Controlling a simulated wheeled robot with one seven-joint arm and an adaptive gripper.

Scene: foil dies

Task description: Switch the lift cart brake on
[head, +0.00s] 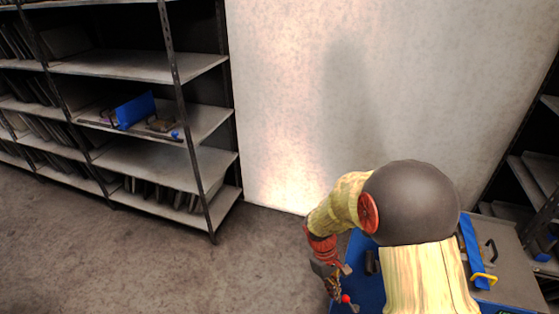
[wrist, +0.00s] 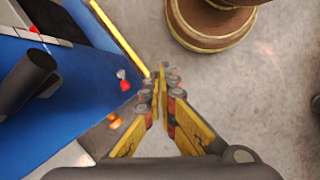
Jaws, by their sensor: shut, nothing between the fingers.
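The blue lift cart (head: 359,262) stands at the lower right in the head view, partly hidden behind my arm. A small lever with a red knob (head: 346,299) shows at its near left edge. In the wrist view the red knob (wrist: 124,86) lies against the cart's blue side (wrist: 85,105), just left of my fingertips. My gripper (wrist: 160,76) is shut and empty, its tips close to the knob but apparently apart from it. In the head view my gripper (head: 334,284) points down beside the cart's left edge. I cannot tell the brake's setting.
A yellow bar (wrist: 118,38) runs along the cart edge near my fingertips. A dark cylindrical part (wrist: 28,76) stands on the blue surface. A metal shelf rack (head: 150,155) holding a blue divider (head: 135,110) stands left. The floor (head: 130,260) between is clear.

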